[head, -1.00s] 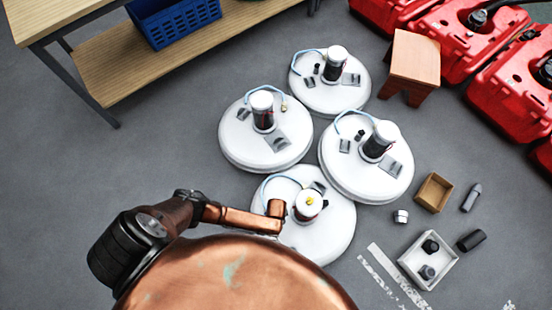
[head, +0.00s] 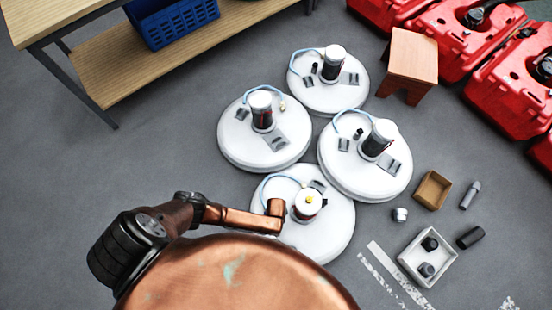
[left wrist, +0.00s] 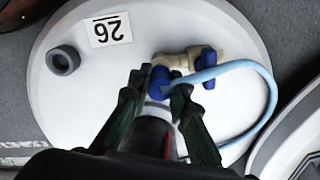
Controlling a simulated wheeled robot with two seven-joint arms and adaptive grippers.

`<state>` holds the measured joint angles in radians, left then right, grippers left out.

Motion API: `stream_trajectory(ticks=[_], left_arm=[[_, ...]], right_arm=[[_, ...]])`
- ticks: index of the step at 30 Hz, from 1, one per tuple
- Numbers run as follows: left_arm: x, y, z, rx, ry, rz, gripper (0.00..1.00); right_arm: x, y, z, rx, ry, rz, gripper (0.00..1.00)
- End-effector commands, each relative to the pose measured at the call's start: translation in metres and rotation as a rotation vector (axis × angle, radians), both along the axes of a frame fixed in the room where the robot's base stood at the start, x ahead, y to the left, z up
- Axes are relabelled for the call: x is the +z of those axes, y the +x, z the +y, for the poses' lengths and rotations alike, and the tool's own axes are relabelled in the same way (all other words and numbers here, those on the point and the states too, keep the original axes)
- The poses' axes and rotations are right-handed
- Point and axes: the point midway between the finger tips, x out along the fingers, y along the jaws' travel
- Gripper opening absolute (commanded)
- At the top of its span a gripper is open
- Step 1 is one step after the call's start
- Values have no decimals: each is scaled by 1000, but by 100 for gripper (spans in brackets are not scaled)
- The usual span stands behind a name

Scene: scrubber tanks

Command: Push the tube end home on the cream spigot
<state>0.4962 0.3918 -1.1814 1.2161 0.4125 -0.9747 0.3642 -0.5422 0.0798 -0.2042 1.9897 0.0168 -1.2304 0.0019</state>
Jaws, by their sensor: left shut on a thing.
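In the left wrist view the cream spigot (left wrist: 178,61) stands on a white round lid (left wrist: 85,100), with blue parts at its left and right. The light blue tube (left wrist: 262,75) loops round on the right and comes back to a blue piece at the spigot's left. My left gripper (left wrist: 165,88) is shut at this blue piece, on the tube end, close to the spigot. Fingers and blue parts cover the joint, so I cannot tell how far the tube end sits on the spigot. In the head view my gripper is hidden at the nearest lid (head: 325,235).
The lid carries a 26 label (left wrist: 109,30) and a grey ring (left wrist: 63,60). Other white lids with pumps stand behind (head: 240,150). An open brown box (head: 433,190), a white tray (head: 410,262) and loose dark parts lie right. A wooden stool (head: 412,60) stands behind.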

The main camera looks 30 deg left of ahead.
Motion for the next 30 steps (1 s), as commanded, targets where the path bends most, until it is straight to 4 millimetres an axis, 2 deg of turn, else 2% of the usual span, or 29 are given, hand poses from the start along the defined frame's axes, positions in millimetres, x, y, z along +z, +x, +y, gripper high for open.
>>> stream_trajectory(ticks=[25, 26, 30], left_arm=[[-25, -1, 0, 0, -1, 2, 4], [-24, -1, 0, 0, 0, 1, 20], [-23, 0, 0, 0, 0, 0, 29]], right_arm=[[-16, -7, 0, 0, 0, 19, 29], [-15, -6, 0, 0, 0, 18, 29], [-15, -6, 0, 0, 0, 17, 29]])
